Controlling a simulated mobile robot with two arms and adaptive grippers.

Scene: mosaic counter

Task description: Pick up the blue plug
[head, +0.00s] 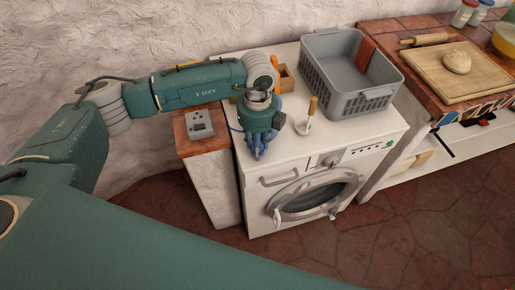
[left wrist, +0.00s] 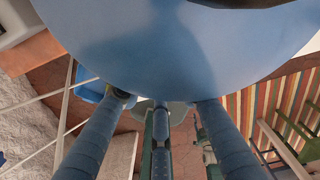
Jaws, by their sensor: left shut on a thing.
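My left gripper (head: 257,152) is over the front left of the washing machine top, fingers pointing down. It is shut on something. Its blue fingers also show in the left wrist view (left wrist: 160,125). The held thing is hidden among the fingers and hard to tell from them by colour; I take it to be the blue plug. A thin blue cable (head: 235,128) shows just left of the gripper. A grey socket box (head: 199,124) sits on the tiled ledge to the left, apart from the gripper. My right gripper is not in view.
The white washing machine (head: 300,160) carries a grey basket (head: 350,104), a white holder with a wooden handle (head: 304,126) and a small wooden box (head: 287,79) behind the gripper. A cutting board (head: 440,85) with dough lies on the right counter.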

